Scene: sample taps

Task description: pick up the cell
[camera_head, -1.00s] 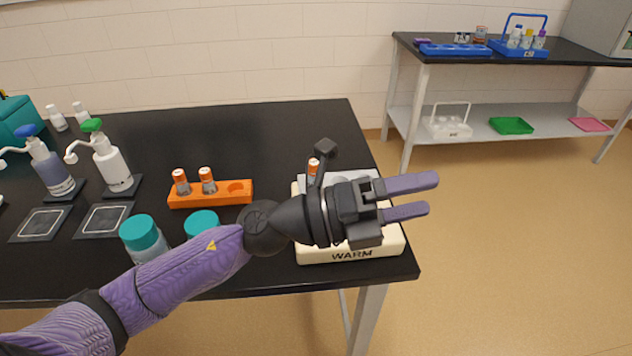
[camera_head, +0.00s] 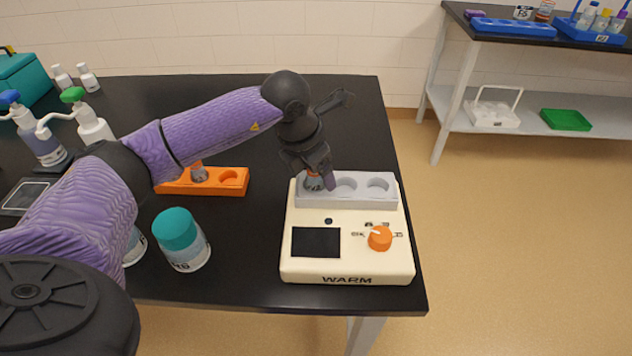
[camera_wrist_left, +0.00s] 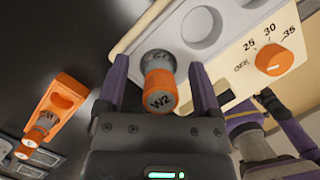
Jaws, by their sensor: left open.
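The cell is a small vial with an orange cap marked W2 (camera_wrist_left: 160,92). It stands in the left well of the grey block on the cream warmer (camera_head: 347,258), and shows partly behind my fingers in the head view (camera_head: 312,183). My left gripper (camera_head: 320,180) points down over that well. In the left wrist view its open purple fingers (camera_wrist_left: 158,68) stand on either side of the cell, with small gaps visible. The block's other two wells look empty. My right gripper is not in the head view.
An orange rack (camera_head: 213,185) with an orange-capped vial and an empty hole stands left of the warmer. A teal-lidded jar (camera_head: 182,240) stands at the front. Pump bottles (camera_head: 88,122) are at the left. Black table to the right of the warmer is narrow.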

